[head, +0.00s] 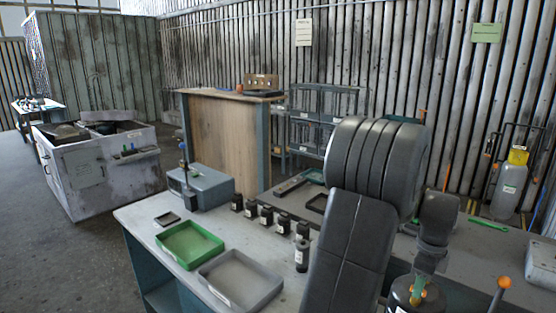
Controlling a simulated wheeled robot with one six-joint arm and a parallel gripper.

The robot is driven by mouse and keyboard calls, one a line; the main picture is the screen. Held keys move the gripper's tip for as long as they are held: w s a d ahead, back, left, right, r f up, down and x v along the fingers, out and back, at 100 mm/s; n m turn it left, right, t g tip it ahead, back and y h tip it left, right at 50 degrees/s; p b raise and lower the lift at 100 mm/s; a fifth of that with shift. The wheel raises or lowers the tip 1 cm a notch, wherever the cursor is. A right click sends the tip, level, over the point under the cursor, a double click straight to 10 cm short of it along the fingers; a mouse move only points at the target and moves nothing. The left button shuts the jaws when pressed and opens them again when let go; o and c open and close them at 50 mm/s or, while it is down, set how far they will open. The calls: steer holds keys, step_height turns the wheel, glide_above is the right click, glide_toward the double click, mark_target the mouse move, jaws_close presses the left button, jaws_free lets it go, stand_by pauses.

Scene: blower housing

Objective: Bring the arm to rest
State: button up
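Dark, padded-looking links of my arm stand large in the right foreground of the head view. A thick link rises from the bottom edge to a wide ribbed joint, and a smaller dark joint hangs to its right. The links look folded close to my body. No gripper fingers can be made out. Whether my gripper is open or shut does not show.
A grey workbench (146,214) holds a green tray (190,243), a grey tray (240,279), several small black bottles (267,216) and a grey box (200,186). A second bench surface (480,245) lies behind my arm. Open floor (85,262) lies left.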

step_height(320, 180, up, 13)
steer(key=b, duration=0.1)
step_height(320, 180, down, 14)
steer(key=shift+r+p, duration=0.1)
steer(key=shift+p, duration=0.55)
steer(key=n, duration=0.4)
steer(key=shift+r+n, duration=0.1)
steer(key=shift+n, duration=0.3)
steer(key=n, duration=0.5)
steer(key=shift+n, duration=0.3)
steer(key=n, duration=1)
steer(key=shift+a, duration=0.15)
